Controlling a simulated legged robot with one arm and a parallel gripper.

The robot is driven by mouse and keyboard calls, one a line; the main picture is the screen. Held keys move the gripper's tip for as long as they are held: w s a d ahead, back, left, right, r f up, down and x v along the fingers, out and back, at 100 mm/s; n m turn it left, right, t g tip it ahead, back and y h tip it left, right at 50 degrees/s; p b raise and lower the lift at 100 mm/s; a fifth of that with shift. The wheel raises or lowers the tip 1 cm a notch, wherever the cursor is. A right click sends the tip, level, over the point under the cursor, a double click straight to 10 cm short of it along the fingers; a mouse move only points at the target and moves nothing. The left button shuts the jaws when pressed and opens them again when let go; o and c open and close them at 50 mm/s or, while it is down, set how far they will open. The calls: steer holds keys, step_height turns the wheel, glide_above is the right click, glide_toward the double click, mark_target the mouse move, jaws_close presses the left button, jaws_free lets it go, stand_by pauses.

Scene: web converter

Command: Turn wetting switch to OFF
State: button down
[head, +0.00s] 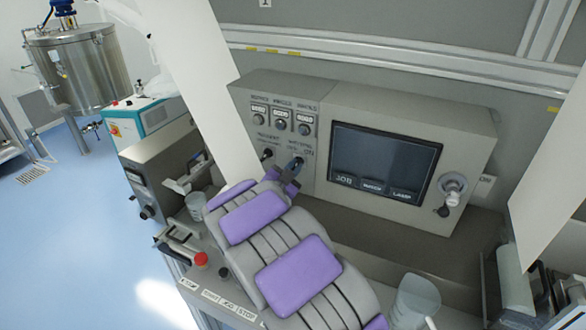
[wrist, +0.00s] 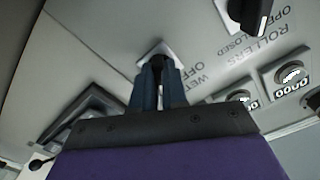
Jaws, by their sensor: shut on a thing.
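The wetting switch (wrist: 157,52) is on the grey control panel, with a pale square base showing past my fingertips in the wrist view. Its label, partly readable as WET and OFF, is beside it. My gripper (wrist: 158,72) is shut on the switch, with one dark blue finger on each side. The fingers hide most of the knob, so I cannot tell which way it points. In the head view my gripper (head: 291,174) reaches the panel at the lower right of the knob group, covering part of the wetting switch (head: 297,162).
The rollers switch (wrist: 258,14) is close beside, also in the head view (head: 266,155). Several counters (head: 281,117) are above. A dark screen (head: 384,163) and a knob (head: 452,190) are to the right. A red button (head: 201,259) and clear cups (head: 415,296) are below.

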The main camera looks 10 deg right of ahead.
steer(key=shift+r+p, duration=0.15)
steer(key=shift+p, duration=0.4)
steer(key=n+p, duration=1.2)
steer(key=p, duration=0.7)
steer(key=c, duration=1.2)
jaws_free()
steer(key=shift+w+a, duration=0.1)
steer(key=shift+a, duration=0.05)
steer(key=shift+c, duration=0.2)
steer(key=shift+o, duration=0.4)
